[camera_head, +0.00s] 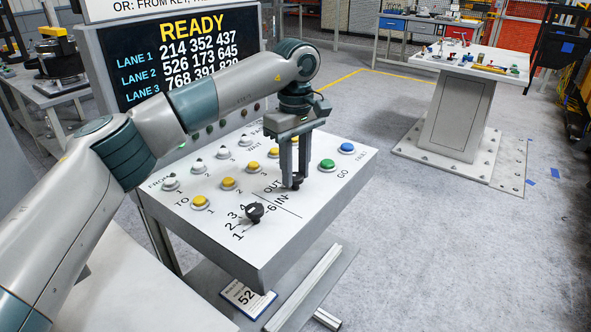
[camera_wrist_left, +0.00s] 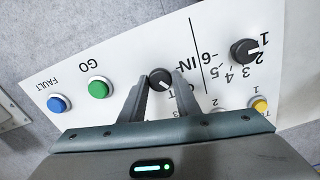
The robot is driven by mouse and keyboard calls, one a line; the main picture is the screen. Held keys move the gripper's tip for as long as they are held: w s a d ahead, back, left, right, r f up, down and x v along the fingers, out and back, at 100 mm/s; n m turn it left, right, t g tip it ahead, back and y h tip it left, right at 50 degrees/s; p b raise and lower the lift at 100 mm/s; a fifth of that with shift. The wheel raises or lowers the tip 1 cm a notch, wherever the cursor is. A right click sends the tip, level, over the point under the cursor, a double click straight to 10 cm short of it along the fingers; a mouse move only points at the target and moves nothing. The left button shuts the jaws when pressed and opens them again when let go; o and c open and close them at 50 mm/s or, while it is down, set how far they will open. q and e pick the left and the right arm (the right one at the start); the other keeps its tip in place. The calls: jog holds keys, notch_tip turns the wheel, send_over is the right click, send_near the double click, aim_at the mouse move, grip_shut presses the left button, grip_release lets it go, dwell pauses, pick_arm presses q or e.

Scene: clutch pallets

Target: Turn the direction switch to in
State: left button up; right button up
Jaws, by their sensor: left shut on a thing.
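The direction switch (camera_head: 297,183) is a small black knob on the sloping white control panel (camera_head: 310,200), beside the OUT and IN lettering. In the left wrist view the knob (camera_wrist_left: 160,78) sits between my fingers, and its white mark points to the lower right, toward the partly hidden OUT lettering. IN is printed just right of the knob there. My left gripper (camera_head: 290,182) reaches down from above and is shut on the knob; its fingertips also show in the left wrist view (camera_wrist_left: 159,84). The fingers hide part of the knob in the head view. My right gripper is not in view.
A numbered black knob (camera_head: 254,212) stands nearby on the panel. A green GO button (camera_head: 327,165) and a blue FAULT button (camera_head: 347,148) lie to the right. Yellow and white buttons are left and behind. A display (camera_head: 190,50) reading READY stands behind.

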pick_arm(q)
jog(key=n+b, duration=0.1)
jog(key=n, duration=0.2)
jog(key=shift+n, duration=1.1)
jog(key=n+b, duration=0.1)
jog(key=n, duration=0.1)
jog(key=shift+n, duration=0.4)
jog(key=n, duration=0.3)
jog(key=shift+b, duration=0.35)
jog(key=shift+r+n, duration=0.1)
jog(key=shift+n, duration=0.2)
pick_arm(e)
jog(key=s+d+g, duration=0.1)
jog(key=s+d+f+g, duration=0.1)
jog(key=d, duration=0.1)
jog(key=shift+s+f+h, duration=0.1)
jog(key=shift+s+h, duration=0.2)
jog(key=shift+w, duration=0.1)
